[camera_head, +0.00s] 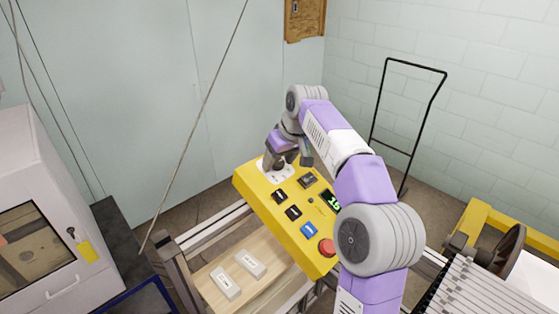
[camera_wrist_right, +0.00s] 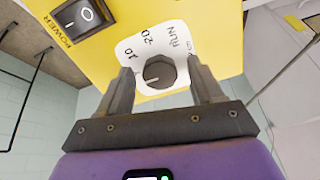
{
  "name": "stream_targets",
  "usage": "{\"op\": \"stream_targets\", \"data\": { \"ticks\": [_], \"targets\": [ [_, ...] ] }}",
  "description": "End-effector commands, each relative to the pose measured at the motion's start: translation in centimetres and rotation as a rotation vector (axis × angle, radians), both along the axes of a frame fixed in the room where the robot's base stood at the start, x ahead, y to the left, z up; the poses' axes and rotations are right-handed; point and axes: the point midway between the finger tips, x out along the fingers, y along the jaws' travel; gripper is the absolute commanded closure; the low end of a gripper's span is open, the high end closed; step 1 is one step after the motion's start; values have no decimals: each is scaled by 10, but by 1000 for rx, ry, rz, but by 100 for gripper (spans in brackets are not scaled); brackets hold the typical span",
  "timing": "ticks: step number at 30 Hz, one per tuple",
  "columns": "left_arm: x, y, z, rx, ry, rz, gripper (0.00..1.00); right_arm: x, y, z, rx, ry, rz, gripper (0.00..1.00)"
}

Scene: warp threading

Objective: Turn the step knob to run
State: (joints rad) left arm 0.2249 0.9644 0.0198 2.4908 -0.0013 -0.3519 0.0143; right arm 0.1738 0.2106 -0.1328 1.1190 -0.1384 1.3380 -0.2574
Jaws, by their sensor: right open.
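The yellow control box (camera_head: 262,208) stands tilted in the middle of the head view. Its step knob (camera_wrist_right: 158,72) is dark and round, on a white dial plate (camera_wrist_right: 180,32) marked 10, 20 and RUN. A light mark shows on the knob's lower part in the wrist view; I cannot surely tell which label it points to. My right gripper (camera_wrist_right: 160,70) is open, with one finger on each side of the knob. In the head view my right gripper (camera_head: 279,160) is over the dial plate and partly hides it. My left gripper is not in view.
A power switch (camera_wrist_right: 84,17) sits beside the dial. The box also carries several small switches, a green-lit display (camera_head: 333,202) and a red button (camera_head: 326,247). White blocks (camera_head: 250,264) lie on a wooden board below. A white cabinet (camera_head: 40,220) stands left.

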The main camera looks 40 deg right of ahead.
Motion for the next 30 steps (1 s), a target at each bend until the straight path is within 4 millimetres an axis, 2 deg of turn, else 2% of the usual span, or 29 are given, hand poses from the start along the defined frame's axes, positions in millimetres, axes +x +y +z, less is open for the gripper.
{"op": "stream_targets", "data": {
  "ticks": [4, 5, 15, 23, 30],
  "targets": [
    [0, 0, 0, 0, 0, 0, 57, 0, 0, 0, 0, 0, 0, 34],
    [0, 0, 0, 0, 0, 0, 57, 0, 0, 0, 0, 0, 0, 37],
    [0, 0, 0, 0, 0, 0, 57, 0, 0, 0, 0, 0, 0, 89],
    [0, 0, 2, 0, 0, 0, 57, 0, 0, 1, 9, 1, -22, 90],
    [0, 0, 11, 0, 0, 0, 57, 0, 0, 2, 53, 5, -130, 90]
  ]
}}
